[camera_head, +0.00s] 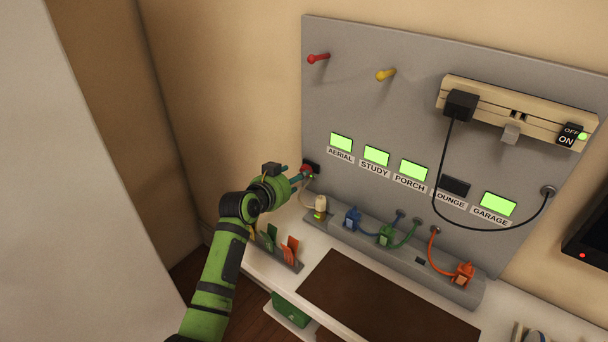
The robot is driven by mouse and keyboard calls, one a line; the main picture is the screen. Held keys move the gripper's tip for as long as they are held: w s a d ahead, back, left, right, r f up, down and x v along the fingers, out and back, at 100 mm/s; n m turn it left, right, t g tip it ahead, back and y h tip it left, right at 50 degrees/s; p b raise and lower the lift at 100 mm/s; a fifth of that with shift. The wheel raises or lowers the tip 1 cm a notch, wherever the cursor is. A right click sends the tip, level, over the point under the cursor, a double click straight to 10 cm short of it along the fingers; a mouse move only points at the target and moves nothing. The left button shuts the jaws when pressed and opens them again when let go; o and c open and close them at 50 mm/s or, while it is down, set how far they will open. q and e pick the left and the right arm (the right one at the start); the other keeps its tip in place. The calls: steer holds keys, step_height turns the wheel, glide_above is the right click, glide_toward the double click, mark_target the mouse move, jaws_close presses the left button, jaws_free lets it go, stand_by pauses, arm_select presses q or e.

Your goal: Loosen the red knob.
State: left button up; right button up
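A small red knob (306,168) shows low on the left edge of the grey wall panel (390,120), by a dark fitting. My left gripper (300,176), on a green arm, reaches up to it from the left. Its fingertips are at the knob and partly cover it. I cannot tell whether they are closed on it or only beside it. A red peg (318,58) sticks out of the panel's upper left, apart from the gripper. My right gripper is not in view.
A yellow peg (385,74) and a cream power strip (520,112) with a black plug (461,104) are higher up. Below are lit labelled displays and a grey ledge (400,258) with several coloured plugs. A brown mat (385,305) lies on the white shelf.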

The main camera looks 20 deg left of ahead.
arm_select(q)
steer(key=shift+x, duration=2.9)
steer(key=shift+c, duration=0.4)
steer(key=c, duration=1)
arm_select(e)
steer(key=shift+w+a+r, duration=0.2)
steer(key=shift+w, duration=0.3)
